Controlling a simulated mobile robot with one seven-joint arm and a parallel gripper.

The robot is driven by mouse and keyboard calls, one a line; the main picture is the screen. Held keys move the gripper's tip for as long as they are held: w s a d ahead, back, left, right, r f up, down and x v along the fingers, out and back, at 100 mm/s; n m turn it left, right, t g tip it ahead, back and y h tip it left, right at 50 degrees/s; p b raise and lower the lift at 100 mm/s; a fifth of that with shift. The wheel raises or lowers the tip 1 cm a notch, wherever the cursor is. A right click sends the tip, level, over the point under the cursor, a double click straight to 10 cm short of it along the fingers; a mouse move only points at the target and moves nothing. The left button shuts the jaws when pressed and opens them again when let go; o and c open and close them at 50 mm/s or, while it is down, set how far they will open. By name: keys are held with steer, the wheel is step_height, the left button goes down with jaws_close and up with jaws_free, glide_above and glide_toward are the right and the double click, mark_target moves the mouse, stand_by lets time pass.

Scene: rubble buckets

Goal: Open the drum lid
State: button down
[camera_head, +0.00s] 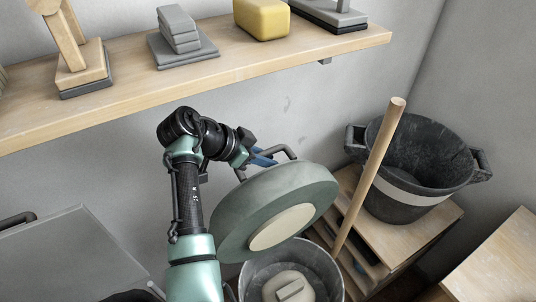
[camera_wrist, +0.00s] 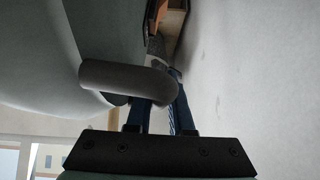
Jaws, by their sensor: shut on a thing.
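The drum lid (camera_head: 320,190) is a thick green-grey disc with a pale round patch on its underside. It is tilted nearly on edge, its underside facing the camera, and is held up above an open grey drum (camera_head: 322,268). The drum holds a pale round thing with a small block on it. My gripper (camera_head: 263,157) is shut on the lid's bar handle (camera_head: 286,149). In the wrist view, the blue fingers of my gripper (camera_wrist: 160,117) close around the thick grey handle (camera_wrist: 125,78), and the lid (camera_wrist: 40,50) fills the left side.
A wooden shelf (camera_head: 120,98) with grey stacked slabs (camera_head: 178,32) and a yellow block (camera_head: 262,18) runs above. A black bucket (camera_head: 405,212) with a pale band stands right on a wooden stand. A wooden pole (camera_head: 369,178) leans close to the lid's right side.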

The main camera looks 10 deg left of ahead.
steer(key=shift+a+f, duration=0.1)
steer(key=shift+f, duration=0.05)
steer(key=c, duration=1.1)
jaws_free()
steer(key=v, duration=0.7)
steer(key=shift+a, duration=0.15)
